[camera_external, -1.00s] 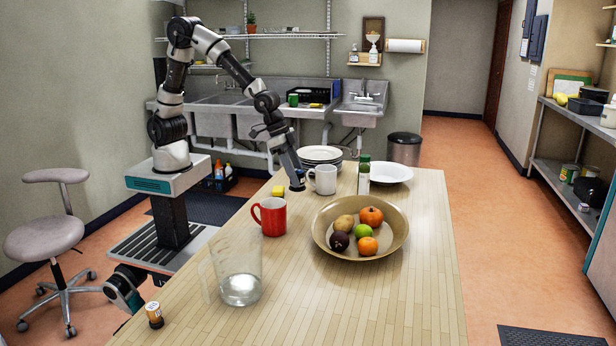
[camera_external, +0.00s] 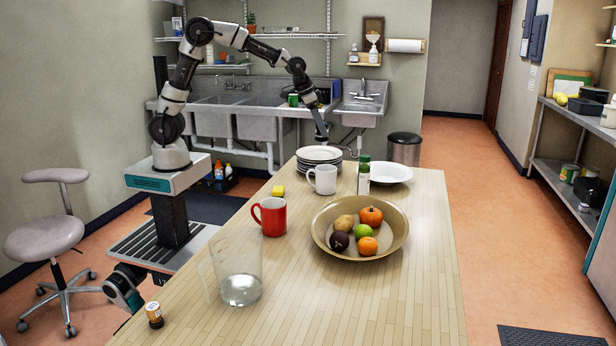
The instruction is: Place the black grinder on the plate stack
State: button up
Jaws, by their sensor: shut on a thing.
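The plate stack (camera_external: 318,159), several white plates, stands at the far end of the wooden table. My gripper (camera_external: 322,137) points down over the back right part of the stack, and the gap to the top plate is hard to judge. It is shut on a small dark thing, taken as the black grinder, which blends with the dark fingers at this size. No black grinder shows standing elsewhere on the table.
A white mug (camera_external: 324,180) stands just in front of the stack.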

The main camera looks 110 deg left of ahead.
jog(key=r+n, duration=0.1)
jog(key=r, duration=0.1)
send_over(324, 152)
jog(key=s+d, duration=0.2)
jog(key=shift+n, duration=0.3)
jog(key=shift+a+f, duration=0.2)
jog(key=shift+f, duration=4.7)
jog(key=shift+f+b, duration=0.15)
jog(key=shift+b, duration=0.25)
jog(key=o, duration=1.3)
